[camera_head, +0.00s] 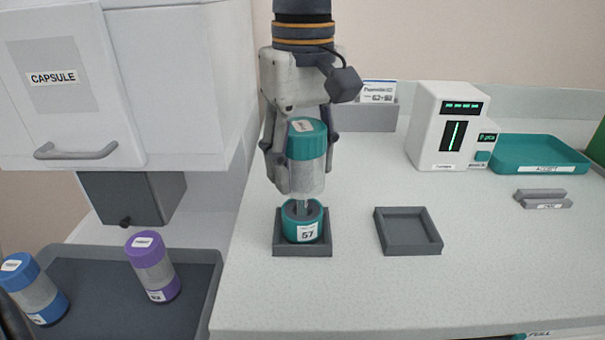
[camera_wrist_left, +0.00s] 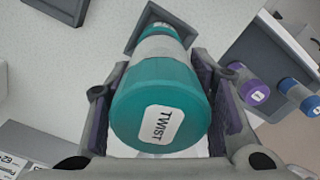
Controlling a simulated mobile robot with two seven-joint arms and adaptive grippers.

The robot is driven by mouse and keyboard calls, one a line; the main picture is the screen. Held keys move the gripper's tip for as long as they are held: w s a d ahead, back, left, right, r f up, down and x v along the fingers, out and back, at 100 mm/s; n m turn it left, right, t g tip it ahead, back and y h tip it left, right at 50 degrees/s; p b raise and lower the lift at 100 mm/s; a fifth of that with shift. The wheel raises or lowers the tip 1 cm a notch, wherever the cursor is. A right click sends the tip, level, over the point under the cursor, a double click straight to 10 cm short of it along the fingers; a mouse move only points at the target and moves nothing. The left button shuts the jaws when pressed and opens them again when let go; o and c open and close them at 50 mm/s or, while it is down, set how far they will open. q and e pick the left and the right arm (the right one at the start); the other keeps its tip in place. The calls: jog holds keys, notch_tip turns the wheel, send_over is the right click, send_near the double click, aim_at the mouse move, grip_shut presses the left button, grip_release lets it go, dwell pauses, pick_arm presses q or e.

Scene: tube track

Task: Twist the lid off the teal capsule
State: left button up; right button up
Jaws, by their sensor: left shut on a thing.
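The teal capsule's upper part, a teal lid (camera_head: 307,139) over a clear body (camera_head: 306,180), is upright between the fingers of my left gripper (camera_head: 304,165), which is shut on it. The lid reads TWIST in the left wrist view (camera_wrist_left: 160,110). Below it, the capsule's teal base (camera_head: 302,222), labelled 57, sits in a dark square holder (camera_head: 303,250). The clear body appears raised off this base, with a thin piece showing between them. The lid and clear body are still together. My right gripper is not in view.
An empty square holder (camera_head: 408,246) lies to the right. A dark tray (camera_head: 95,320) at lower left holds a purple capsule (camera_head: 152,265) and a blue capsule (camera_head: 33,289). A white device (camera_head: 440,127) and teal tray (camera_head: 540,152) stand at the back right. The front counter is clear.

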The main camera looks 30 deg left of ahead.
aim_at(301, 127)
pick_arm(q)
jog(key=shift+r, duration=2.7)
jog(key=shift+s, duration=0.1)
